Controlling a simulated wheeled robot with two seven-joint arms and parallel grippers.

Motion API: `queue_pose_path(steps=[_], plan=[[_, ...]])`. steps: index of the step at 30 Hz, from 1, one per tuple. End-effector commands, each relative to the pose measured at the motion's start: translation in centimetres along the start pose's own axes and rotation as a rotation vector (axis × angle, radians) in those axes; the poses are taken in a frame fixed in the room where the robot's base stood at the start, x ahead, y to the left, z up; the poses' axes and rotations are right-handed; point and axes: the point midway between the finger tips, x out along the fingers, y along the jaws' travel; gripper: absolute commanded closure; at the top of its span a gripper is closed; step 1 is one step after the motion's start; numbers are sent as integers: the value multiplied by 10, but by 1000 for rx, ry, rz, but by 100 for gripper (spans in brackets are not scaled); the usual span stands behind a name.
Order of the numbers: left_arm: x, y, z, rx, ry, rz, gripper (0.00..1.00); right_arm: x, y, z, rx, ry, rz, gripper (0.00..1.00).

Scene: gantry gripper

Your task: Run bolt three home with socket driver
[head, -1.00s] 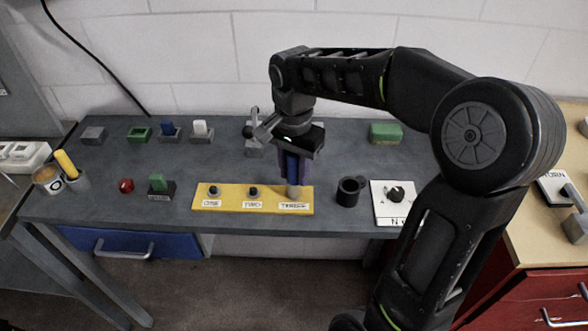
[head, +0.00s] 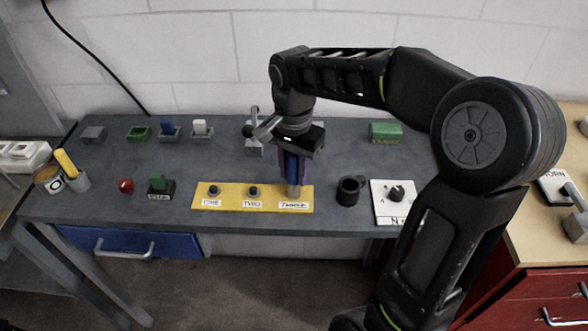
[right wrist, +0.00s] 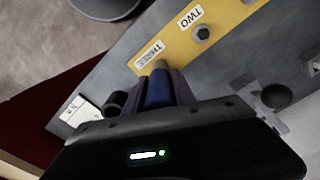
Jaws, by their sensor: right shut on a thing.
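A yellow plate (head: 225,203) on the grey bench carries labels ONE, TWO and THREE. Dark bolts stand at ONE (head: 214,190) and TWO (head: 253,191). My right gripper (head: 290,170) is shut on the blue socket driver (head: 293,167), held upright above THREE. The driver's grey socket (head: 294,190) is down at position three and hides any bolt there. In the right wrist view the blue driver (right wrist: 159,90) sits between the fingers, its grey end by the THREE label (right wrist: 148,56). I cannot tell how deep the socket sits. My left gripper is not in view.
A dark round holder (head: 349,191) and a white card with a knob (head: 394,203) stand right of the plate. A green block on a dark base (head: 160,187) and a red knob (head: 125,185) are left. Several small blocks line the back.

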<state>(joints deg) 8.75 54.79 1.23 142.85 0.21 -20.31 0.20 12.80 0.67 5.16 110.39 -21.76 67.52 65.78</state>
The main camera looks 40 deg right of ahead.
Motion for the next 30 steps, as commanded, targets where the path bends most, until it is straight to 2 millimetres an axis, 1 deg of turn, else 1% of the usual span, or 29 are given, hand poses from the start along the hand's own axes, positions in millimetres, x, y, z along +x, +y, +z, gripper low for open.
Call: queue_pose_path(steps=[13, 17, 20, 30], plan=[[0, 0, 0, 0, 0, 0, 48, 1, 1, 1, 0, -3, 4, 100], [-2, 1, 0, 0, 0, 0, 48, -1, 1, 1, 0, -3, 4, 100], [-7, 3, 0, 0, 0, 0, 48, -8, 0, 1, 0, -3, 3, 100], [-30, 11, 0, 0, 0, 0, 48, -39, 0, 0, 0, -1, 1, 100]])
